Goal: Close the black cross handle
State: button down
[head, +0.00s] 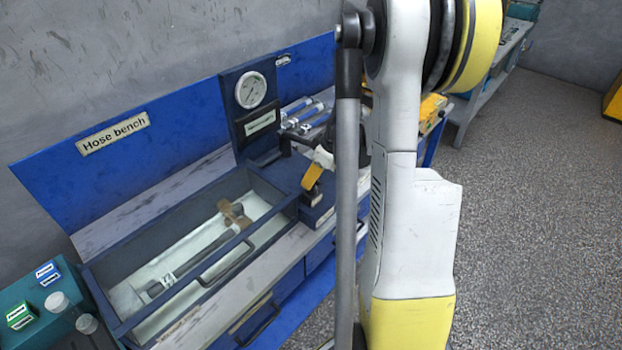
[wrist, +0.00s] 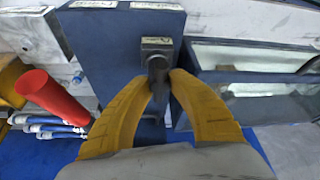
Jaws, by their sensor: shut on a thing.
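In the wrist view the black cross handle (wrist: 158,66) sticks out from a small dark square fitting on a blue box. The two yellow fingers of my gripper (wrist: 161,79) stand on either side of the handle, their tips closed against it. The handle's lower part runs between the fingers. In the head view a yellow finger of my gripper (head: 312,178) shows at the blue box, left of my arm. The handle cannot be made out there, and my arm hides part of that area.
A blue bench carries a glass-topped trough (head: 190,260), a pressure gauge (head: 250,90) and several hoses (head: 305,115). A red cylinder (wrist: 52,97) stands left of my gripper in the wrist view. A teal box (head: 45,300) is at the lower left. Open floor lies right.

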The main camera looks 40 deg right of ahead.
jog(key=shift+m, duration=0.3)
jog(key=m+h, duration=0.1)
jog(key=m, duration=0.2)
jog(key=shift+m+h+b, duration=0.3)
jog(key=shift+b, duration=0.1)
jog(key=m+h, duration=0.1)
jog(key=m, duration=0.3)
jog(key=shift+m+h+b, duration=0.3)
jog(key=shift+h, duration=0.1)
jog(key=m+g+h, duration=0.1)
jog(key=m, duration=0.3)
jog(key=shift+d+m+g+h+b, duration=0.1)
jog(key=shift+m+g+h+b, duration=0.25)
jog(key=shift+m, duration=0.9)
jog(key=shift+m+g+h+b, duration=0.1)
jog(key=shift+m+g+h, duration=0.25)
jog(key=shift+m, duration=0.9)
jog(key=c, duration=1.2)
grip_release()
